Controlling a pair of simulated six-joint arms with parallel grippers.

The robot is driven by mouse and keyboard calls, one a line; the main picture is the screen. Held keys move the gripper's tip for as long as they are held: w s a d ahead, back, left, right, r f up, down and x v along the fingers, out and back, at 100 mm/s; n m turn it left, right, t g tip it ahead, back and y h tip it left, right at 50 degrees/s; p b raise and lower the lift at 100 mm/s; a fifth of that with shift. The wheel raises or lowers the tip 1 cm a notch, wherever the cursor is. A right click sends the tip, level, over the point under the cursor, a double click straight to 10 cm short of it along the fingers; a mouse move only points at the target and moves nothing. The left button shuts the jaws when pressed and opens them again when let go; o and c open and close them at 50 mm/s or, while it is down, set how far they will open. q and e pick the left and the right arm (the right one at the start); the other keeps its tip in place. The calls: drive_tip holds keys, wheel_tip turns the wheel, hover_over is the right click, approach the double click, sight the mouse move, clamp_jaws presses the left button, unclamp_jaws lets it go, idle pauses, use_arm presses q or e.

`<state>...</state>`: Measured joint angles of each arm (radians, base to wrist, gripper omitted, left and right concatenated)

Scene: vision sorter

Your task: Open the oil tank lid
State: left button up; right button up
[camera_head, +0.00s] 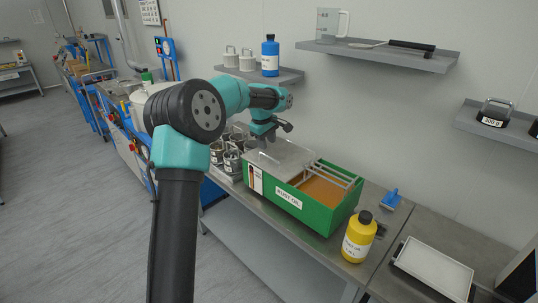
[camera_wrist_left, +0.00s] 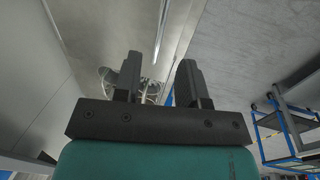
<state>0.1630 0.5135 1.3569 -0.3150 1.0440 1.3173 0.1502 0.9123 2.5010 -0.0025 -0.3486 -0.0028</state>
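The green oil tank (camera_head: 318,211), labelled as rust oil, stands on the metal bench. Its grey metal lid (camera_head: 287,157) lies over the left part of the tank. The right part is uncovered and shows brown-orange oil (camera_head: 322,191) under a metal rack. My left gripper (camera_head: 268,141) is at the lid's back left area, pointing down; I cannot tell whether it touches the lid. In the left wrist view its two black fingers (camera_wrist_left: 160,80) stand apart, with nothing clearly held between them. My right gripper is out of view.
Several metal cups (camera_head: 231,158) stand left of the tank. A yellow bottle (camera_head: 359,237) stands at its front right, and a blue brush (camera_head: 391,198) lies behind that. A white tray (camera_head: 436,268) lies farther right. Wall shelves (camera_head: 378,55) hang above the bench.

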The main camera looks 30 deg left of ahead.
sight(269, 157)
use_arm(q)
drive_tip(key=f, duration=0.3)
drive_tip(key=w+f, duration=0.1)
drive_tip(key=f, duration=0.2)
drive_tip(key=shift+w+d+f, duration=0.15)
drive_tip(key=shift+c, duration=0.5)
clamp_jaws()
